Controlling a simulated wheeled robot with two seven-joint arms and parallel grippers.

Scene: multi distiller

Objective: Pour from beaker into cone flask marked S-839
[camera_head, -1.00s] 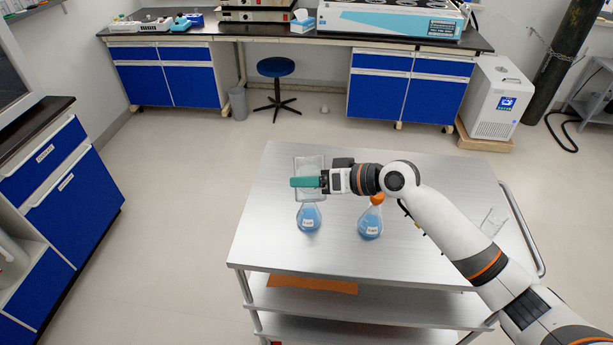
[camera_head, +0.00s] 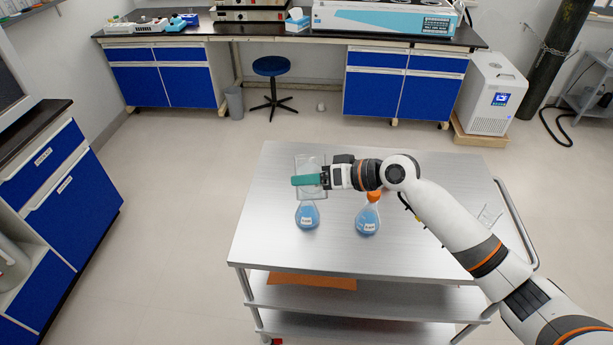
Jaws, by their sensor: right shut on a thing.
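My right gripper (camera_head: 308,180) is shut on a clear glass beaker (camera_head: 311,163), above the silver cart top at its left half. The teal fingers lie across the beaker. A cone flask with blue liquid and a white label (camera_head: 307,215) stands just in front of the beaker in the picture; its neck is hidden behind the beaker and fingers. A second cone flask with blue liquid, a white label and an orange top (camera_head: 368,219) stands to its right. Both labels are too small to read. My left gripper is out of view.
The cart top (camera_head: 280,247) is clear at the front and left. A clear glass object (camera_head: 490,214) is near its right edge, close to my arm. An orange item (camera_head: 310,281) lies on the shelf below. A stool (camera_head: 273,67) and blue cabinets stand behind.

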